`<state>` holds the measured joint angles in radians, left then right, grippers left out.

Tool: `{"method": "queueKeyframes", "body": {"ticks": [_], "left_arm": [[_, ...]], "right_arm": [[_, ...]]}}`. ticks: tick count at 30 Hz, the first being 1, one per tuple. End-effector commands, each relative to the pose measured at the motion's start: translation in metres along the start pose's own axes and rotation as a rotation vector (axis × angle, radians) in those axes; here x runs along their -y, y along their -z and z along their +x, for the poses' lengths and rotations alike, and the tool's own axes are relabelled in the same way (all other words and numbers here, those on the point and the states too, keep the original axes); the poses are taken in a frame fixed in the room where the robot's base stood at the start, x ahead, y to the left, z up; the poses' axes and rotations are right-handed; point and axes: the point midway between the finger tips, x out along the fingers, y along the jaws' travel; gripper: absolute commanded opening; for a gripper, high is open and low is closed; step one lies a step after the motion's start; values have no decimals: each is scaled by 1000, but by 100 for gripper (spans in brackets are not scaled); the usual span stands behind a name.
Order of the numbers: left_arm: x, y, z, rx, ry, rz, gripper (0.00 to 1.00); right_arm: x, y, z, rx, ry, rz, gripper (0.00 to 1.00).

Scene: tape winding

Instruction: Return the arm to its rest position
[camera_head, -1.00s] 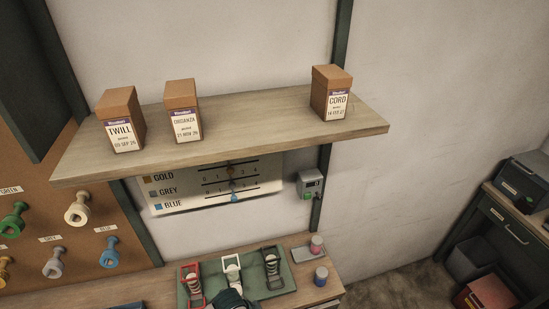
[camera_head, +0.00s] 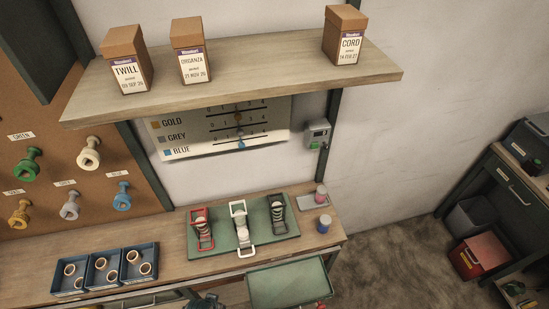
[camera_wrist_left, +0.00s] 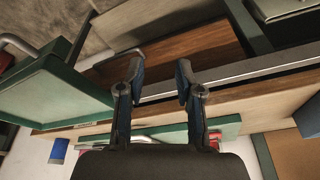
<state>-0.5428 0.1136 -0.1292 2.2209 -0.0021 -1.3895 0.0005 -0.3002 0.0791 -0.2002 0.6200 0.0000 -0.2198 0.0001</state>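My left gripper (camera_wrist_left: 160,72) shows in the left wrist view with its two fingers apart and nothing between them. It is in front of the bench, whose wooden edge (camera_wrist_left: 250,112) runs behind the fingers. In the head view only a dark piece, likely of my left gripper, shows at the bottom edge, below the bench front. My right gripper cannot be made out in either view.
The bench (camera_head: 170,245) holds a green mat (camera_head: 262,243) with three tape devices, blue bins (camera_head: 60,283) with rings, and a blue spool (camera_head: 323,224). A green tray (camera_head: 290,284) juts out in front. Boxes stand on the shelf (camera_head: 260,70).

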Motion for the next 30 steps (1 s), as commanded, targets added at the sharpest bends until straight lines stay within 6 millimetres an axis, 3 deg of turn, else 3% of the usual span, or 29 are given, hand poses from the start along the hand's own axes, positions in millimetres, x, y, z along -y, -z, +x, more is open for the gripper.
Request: {"method": "queueKeyframes", "body": {"ticks": [8, 12, 15, 18, 24, 30], "left_arm": [[-6, -42, 116, 54, -10, 9, 35], [-10, -96, 193, 93, -14, 16, 35], [-13, -146, 239, 120, -18, 23, 35], [-15, -198, 271, 146, -21, 29, 35], [-15, -278, 296, 180, -24, 39, 35], [-14, -303, 298, 188, -25, 43, 35]], "right_arm": [[0, -1, 7, 0, 0, 0, 40], [0, -2, 12, 1, 0, 0, 40], [0, -2, 16, 1, 0, 0, 40], [0, -3, 19, 2, 0, 0, 40], [0, -3, 23, 2, 0, 0, 40], [0, -3, 24, 2, 0, 0, 40]]}}
